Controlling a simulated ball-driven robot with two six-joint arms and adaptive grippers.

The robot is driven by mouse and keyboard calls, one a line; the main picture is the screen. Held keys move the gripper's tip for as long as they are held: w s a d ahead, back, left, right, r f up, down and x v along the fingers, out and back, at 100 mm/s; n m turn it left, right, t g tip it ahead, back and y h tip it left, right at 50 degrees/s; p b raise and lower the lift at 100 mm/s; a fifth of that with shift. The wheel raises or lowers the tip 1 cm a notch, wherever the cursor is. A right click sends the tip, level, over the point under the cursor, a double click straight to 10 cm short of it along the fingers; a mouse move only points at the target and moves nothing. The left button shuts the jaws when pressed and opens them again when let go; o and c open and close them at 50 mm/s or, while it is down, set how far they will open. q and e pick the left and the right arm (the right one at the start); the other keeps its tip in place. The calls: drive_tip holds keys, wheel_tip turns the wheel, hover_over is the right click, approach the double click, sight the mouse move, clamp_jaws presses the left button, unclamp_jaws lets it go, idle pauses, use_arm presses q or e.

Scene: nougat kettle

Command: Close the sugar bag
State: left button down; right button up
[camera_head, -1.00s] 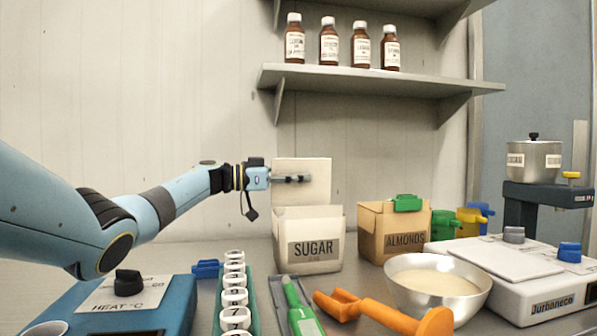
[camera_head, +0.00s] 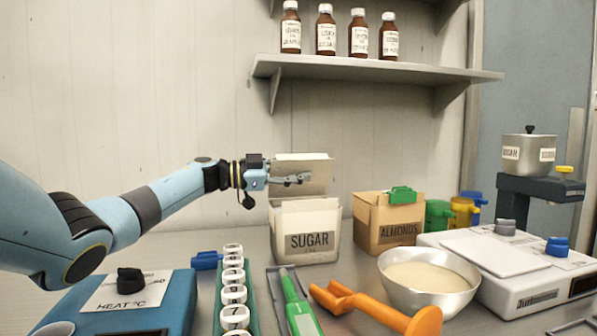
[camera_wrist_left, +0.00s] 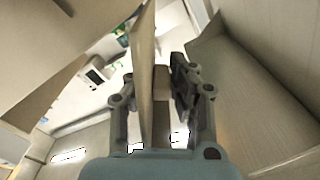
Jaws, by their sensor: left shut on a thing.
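The white sugar bag (camera_head: 306,226) with a dark SUGAR label stands on the bench in the middle of the head view. Its upper flap (camera_head: 305,168) stands up above the bag's mouth and leans with its top edge turned toward the camera. My left gripper (camera_head: 297,180) is at the flap, above the bag's mouth, and is shut on it. In the left wrist view the pale flap (camera_wrist_left: 146,75) runs between the fingers of my left gripper (camera_wrist_left: 160,100). My right gripper is in neither view.
The open almonds box (camera_head: 389,222) with a green clip (camera_head: 401,195) stands just right of the bag. A steel bowl (camera_head: 430,285), an orange tool (camera_head: 375,308) and a numbered rack (camera_head: 233,290) lie in front. A shelf with bottles (camera_head: 380,68) is above.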

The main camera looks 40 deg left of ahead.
use_arm(q)
drive_tip(key=c, duration=1.3)
unclamp_jaws()
drive_tip(key=shift+a, duration=0.1)
drive_tip(key=shift+o, duration=0.2)
drive_tip(key=v, duration=1.2)
